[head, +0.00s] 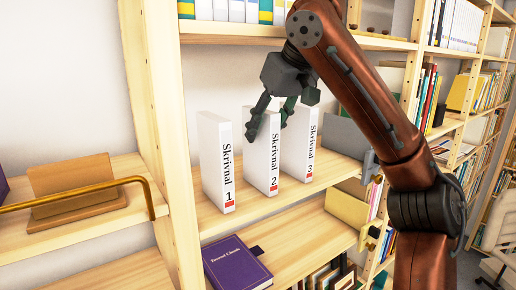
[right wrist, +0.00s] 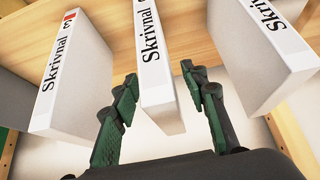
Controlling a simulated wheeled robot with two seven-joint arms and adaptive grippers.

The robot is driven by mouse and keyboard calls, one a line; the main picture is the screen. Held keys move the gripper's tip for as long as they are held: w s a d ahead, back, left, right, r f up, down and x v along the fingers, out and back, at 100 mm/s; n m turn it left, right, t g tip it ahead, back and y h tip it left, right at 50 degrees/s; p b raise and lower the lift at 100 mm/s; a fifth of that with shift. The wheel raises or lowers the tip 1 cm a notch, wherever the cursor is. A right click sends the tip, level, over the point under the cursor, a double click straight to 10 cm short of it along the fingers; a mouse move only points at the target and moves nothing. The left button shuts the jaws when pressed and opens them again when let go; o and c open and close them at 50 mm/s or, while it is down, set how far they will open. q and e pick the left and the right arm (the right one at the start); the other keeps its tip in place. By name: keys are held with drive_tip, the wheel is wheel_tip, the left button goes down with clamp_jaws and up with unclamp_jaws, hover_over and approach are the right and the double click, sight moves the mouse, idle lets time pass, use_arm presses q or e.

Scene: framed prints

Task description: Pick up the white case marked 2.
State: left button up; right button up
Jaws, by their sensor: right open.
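The white case marked 2 (head: 261,165) stands upright on a wooden shelf, between the cases marked 1 (head: 217,165) and 3 (head: 300,150). My right gripper (head: 269,126) is open at its top, one finger to each side. In the right wrist view the case (right wrist: 155,70) lies between the spread fingers (right wrist: 159,75), with a visible gap on each side; its number is out of sight there. Case 3 (right wrist: 75,75) is to the left and the other case (right wrist: 260,50) to the right. My left gripper is not in view.
Cases 1 and 3 stand close on either side, with narrow gaps. An upper shelf (head: 230,29) with books is just above my gripper. A purple book (head: 238,262) lies on the shelf below. A wooden holder (head: 75,188) and brass rail (head: 100,188) are at the left.

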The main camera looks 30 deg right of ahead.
sight(260, 142)
drive_tip(key=shift+s+r, duration=0.1)
drive_tip(key=shift+s, duration=0.45)
drive_tip(key=x, duration=0.5)
drive_tip(key=shift+w+r, duration=0.2)
drive_tip(key=shift+w, duration=0.15)
drive_tip(key=shift+f, duration=0.15)
drive_tip(key=shift+s, duration=0.3)
drive_tip(key=shift+w, duration=0.3)
drive_tip(key=shift+c, duration=1.3)
drive_tip(key=shift+s, duration=0.15)
drive_tip(key=c, duration=0.5)
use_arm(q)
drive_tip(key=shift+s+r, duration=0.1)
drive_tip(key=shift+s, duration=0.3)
use_arm(e)
clamp_jaws()
